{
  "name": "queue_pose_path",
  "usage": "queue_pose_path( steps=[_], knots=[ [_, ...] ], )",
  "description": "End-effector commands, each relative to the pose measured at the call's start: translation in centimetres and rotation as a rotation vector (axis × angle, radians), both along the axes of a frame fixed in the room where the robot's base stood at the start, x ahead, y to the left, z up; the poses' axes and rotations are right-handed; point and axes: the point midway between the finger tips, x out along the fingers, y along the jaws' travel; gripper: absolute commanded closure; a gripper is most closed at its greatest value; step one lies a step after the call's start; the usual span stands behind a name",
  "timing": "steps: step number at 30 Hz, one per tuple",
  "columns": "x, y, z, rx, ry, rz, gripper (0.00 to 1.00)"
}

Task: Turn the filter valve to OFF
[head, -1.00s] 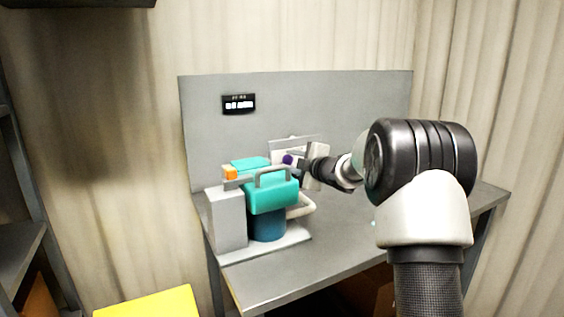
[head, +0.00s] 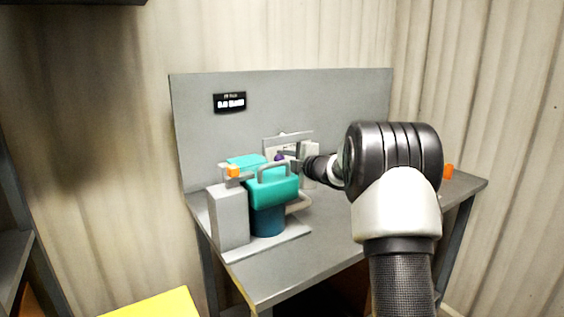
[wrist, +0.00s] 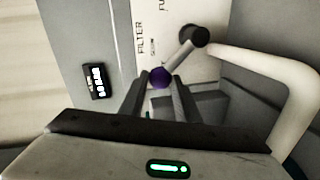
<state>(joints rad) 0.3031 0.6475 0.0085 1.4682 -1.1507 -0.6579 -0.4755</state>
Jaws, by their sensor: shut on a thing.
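The filter valve is a grey lever with a purple ball knob (wrist: 159,77) at its end and a dark pivot (wrist: 196,37) up to the right. It sits on a pale plate (wrist: 172,18) lettered FILTER, with other lettering partly cut off or too small to read. The lever points down-left from the pivot in the wrist view. My gripper (wrist: 160,84) is shut on the purple knob, one finger on each side. In the head view the knob (head: 279,157) shows at the tip of my gripper (head: 290,158), in front of the plate.
A teal canister unit (head: 272,189) with a grey block (head: 229,217) stands left of my gripper on the grey bench (head: 300,272). A pale curved pipe (wrist: 285,72) runs close right of the lever. A small display (head: 230,102) is on the back panel. An orange object (head: 448,171) stands far right.

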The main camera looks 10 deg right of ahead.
Motion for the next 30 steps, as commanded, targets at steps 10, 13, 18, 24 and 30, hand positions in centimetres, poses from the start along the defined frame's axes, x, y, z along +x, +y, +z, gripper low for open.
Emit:
queue_pose_path(
  steps=[10,13,18,24,30],
  knots=[
    [0.0,0.1,-0.2,-0.003,0.003,0.003,0.56],
    [0.0,0.1,-0.2,-0.003,0.002,0.003,0.53],
    [0.0,0.1,-0.1,-0.002,0.001,0.002,0.53],
    [-1.3,-0.5,0.3,-0.002,0.002,0.0,0.53],
    [-5.3,-1.7,1.3,-0.002,0.001,-0.002,0.53]
  ],
)
